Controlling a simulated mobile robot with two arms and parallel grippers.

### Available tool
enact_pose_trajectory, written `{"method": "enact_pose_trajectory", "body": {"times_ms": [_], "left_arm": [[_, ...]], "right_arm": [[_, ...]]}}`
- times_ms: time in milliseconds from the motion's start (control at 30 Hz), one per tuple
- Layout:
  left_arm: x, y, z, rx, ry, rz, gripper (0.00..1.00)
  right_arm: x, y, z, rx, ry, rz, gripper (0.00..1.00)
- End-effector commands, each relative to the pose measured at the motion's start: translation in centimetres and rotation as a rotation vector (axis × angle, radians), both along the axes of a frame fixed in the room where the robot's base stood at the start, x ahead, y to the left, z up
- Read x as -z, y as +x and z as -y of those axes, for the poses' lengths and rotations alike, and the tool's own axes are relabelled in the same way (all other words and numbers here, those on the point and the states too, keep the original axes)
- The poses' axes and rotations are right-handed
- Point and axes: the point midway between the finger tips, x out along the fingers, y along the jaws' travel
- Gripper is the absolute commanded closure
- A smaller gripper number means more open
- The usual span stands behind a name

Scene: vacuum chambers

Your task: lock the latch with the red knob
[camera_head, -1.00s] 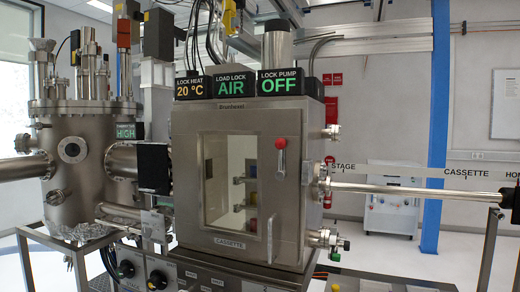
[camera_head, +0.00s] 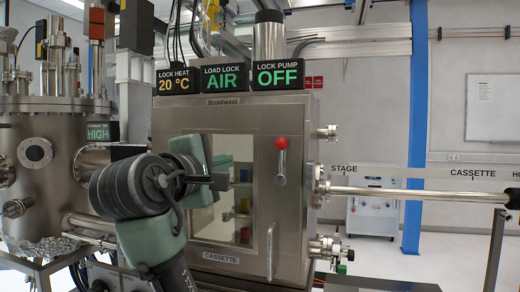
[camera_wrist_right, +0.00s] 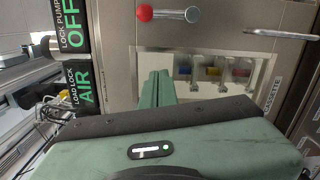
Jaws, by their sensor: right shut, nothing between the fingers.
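The latch is a short metal lever with a red knob (camera_head: 281,143) on the right part of the load lock's door. The knob is at the top and the lever hangs straight down from it. The right wrist view, turned sideways, shows the red knob (camera_wrist_right: 145,13) and lever at its top edge. My right gripper (camera_head: 222,162) is in front of the door window, left of the latch and apart from it. In the right wrist view its green fingers (camera_wrist_right: 156,88) are together and empty. My left gripper is not in view.
The steel door has a window (camera_head: 240,235) with coloured items behind it and a vertical handle (camera_head: 270,250) below the latch. Fittings and a long horizontal rod (camera_head: 420,194) stick out at the right. Display boxes (camera_head: 222,78) sit on top. Space before the latch is clear.

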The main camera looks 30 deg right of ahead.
Motion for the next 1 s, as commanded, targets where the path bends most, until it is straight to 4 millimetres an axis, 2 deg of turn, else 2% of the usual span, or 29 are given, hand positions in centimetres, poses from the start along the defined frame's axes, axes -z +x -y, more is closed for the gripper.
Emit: {"method": "enact_pose_trajectory", "body": {"times_ms": [33,167,567,667,1000], "left_arm": [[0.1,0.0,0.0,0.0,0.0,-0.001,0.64],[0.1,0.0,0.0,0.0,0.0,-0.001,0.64],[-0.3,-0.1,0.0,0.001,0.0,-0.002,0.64],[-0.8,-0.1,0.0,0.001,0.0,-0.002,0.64],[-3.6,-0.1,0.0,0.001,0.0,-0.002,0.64]], "right_arm": [[-0.8,-0.8,0.0,0.01,-0.002,0.008,1.0],[-1.6,-1.5,0.1,0.02,-0.005,0.012,1.0],[-1.6,-1.1,0.6,0.021,-0.005,0.01,1.0],[-1.7,-0.3,1.7,0.023,-0.006,0.009,1.0],[-1.9,4.1,7.4,0.023,-0.006,0.007,1.0]]}}
